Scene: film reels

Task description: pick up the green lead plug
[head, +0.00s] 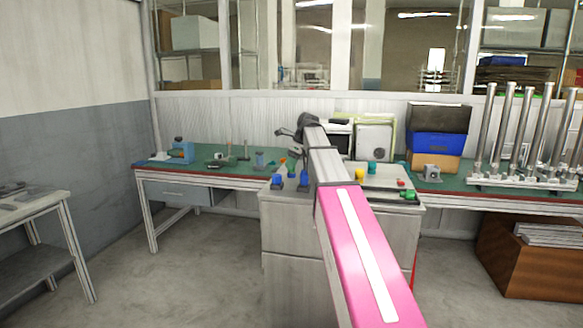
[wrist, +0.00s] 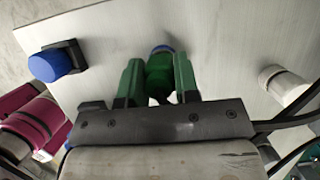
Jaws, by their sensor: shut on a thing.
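In the wrist view, my gripper (wrist: 155,82) has its two green-padded fingers closed on a green cylindrical piece, the green lead plug (wrist: 159,75). A blue round part (wrist: 163,49) shows just beyond the plug; I cannot tell if it belongs to the plug or is a separate thing below. The pale cabinet top (wrist: 215,40) lies beneath. In the head view, my arm reaches over this cabinet top (head: 385,180), and the gripper end is small and dark near several blue pieces. Whether the plug touches the top is unclear.
A blue-capped piece in a dark holder (wrist: 57,63) stands left of my gripper, and a pale cylinder (wrist: 285,85) right. Yellow (head: 359,174), teal (head: 372,168) and green (head: 409,195) pieces stand right of my arm. A green bench (head: 215,165) is behind left.

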